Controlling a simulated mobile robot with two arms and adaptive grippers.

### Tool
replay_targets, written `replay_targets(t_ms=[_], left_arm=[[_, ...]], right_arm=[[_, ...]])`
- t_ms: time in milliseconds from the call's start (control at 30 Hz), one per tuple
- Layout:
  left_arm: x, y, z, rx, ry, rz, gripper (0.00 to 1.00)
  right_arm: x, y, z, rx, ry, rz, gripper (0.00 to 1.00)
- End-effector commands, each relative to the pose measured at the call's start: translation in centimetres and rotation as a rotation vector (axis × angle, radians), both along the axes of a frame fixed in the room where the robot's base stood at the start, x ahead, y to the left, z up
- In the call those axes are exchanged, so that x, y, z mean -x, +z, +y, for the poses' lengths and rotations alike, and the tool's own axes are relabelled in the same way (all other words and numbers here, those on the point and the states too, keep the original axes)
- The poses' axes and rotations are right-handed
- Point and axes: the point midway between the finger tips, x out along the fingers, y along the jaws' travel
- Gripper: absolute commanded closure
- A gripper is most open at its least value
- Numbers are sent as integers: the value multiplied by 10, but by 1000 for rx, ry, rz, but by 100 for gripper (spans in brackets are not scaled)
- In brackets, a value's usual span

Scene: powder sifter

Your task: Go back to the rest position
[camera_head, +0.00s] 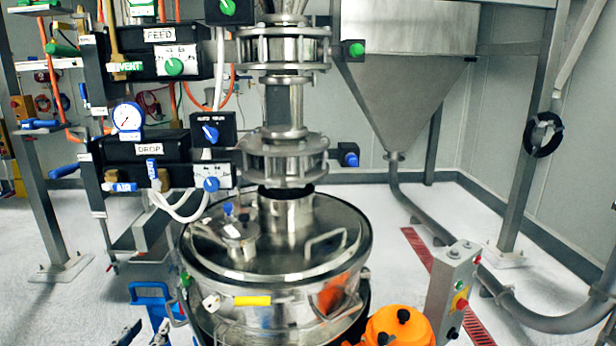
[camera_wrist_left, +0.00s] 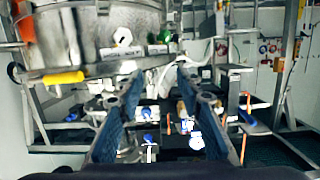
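The round metal sifter (camera_head: 290,265) stands in the middle of the head view, its lid in place under the vertical pipe (camera_head: 283,108). A yellow handle (camera_head: 252,300) is on its front side. My left gripper (camera_head: 145,334) shows only by its fingertips at the bottom edge, left of the sifter and apart from it. In the left wrist view the two fingers of my left gripper (camera_wrist_left: 158,88) are spread wide with nothing between them. The sifter's side (camera_wrist_left: 95,35) shows beyond them at the upper left. My right gripper is not in view.
The FEED panel (camera_head: 160,52) and DROP panel (camera_head: 150,150) stand at the left. A control post (camera_head: 452,285) and an orange object with black knobs (camera_head: 400,328) are at the right front. A hopper (camera_head: 405,70) hangs behind. A blue bracket (camera_head: 152,300) is beside the sifter.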

Motion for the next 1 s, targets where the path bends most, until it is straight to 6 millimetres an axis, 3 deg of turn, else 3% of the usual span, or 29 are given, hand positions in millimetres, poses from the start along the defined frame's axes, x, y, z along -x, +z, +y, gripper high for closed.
replay_targets(t_ms=[100,200,300,433,633,867,1000], left_arm=[[38,-71,-27,-9,-20,230,67],[84,-126,-49,-24,-43,440,67],[132,-165,-67,-37,-66,621,67],[190,-199,-86,-50,-98,815,67],[271,-226,-108,-64,-147,1062,67],[260,-288,-110,-68,-149,1095,67],[257,-335,-111,-68,-153,1113,67]], right_arm=[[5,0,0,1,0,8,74],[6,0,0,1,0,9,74],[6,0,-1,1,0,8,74],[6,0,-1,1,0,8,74],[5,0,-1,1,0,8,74],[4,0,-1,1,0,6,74],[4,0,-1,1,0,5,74]])
